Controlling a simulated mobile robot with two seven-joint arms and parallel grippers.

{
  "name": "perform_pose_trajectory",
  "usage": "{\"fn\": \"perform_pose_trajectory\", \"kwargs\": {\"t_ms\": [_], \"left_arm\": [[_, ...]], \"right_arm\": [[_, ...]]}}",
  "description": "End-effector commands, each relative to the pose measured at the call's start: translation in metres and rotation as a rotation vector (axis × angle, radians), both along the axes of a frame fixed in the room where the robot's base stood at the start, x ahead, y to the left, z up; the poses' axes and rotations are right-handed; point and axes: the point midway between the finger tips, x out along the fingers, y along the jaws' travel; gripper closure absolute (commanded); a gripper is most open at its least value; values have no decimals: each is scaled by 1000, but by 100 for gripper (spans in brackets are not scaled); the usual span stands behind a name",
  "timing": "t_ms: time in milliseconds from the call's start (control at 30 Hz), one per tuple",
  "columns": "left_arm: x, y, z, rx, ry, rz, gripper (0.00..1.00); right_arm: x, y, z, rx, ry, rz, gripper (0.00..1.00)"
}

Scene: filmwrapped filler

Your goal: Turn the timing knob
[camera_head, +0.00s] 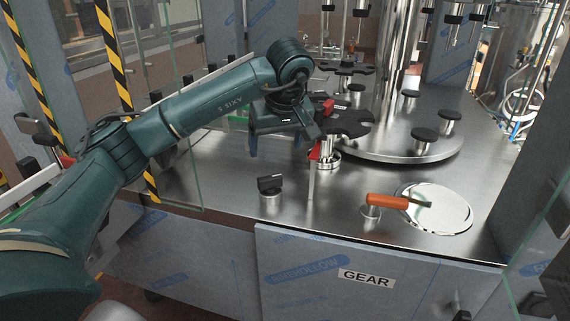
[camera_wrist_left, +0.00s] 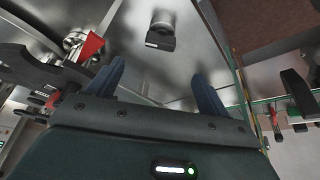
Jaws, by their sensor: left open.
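The timing knob appears to be the small black knob (camera_head: 270,184) on a round silver base, on the steel deck in the head view; no label on it is readable. In the left wrist view the same knob (camera_wrist_left: 161,38) shows beyond the fingertips, with a pale mark on its edge. My left gripper (camera_head: 279,142) is open and empty. It hangs above and behind the knob, apart from it. In the left wrist view the two blue-grey fingers (camera_wrist_left: 160,80) are spread wide, with bare deck between them. My right gripper is in neither view.
A red flag-like piece (camera_head: 315,150) on a thin upright post stands just right of my left gripper. A black star wheel (camera_head: 345,122) is behind it. An orange-handled lever (camera_head: 388,201) and round plate (camera_head: 440,210) lie right. A glass panel (camera_head: 165,100) stands left.

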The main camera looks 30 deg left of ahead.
Motion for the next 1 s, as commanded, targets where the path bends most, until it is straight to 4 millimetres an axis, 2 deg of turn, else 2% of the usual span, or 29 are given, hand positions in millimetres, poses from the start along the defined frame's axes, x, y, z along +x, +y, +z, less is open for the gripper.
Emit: {"fn": "perform_pose_trajectory", "kwargs": {"t_ms": [167,500,700,1000], "left_arm": [[3,4,-13,0,5,2,21],[19,25,-76,1,6,2,21],[28,34,-106,0,3,1,21],[32,38,-122,0,0,0,21]], "right_arm": [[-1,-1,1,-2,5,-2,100],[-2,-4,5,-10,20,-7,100],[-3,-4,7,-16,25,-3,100],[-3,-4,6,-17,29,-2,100]]}}
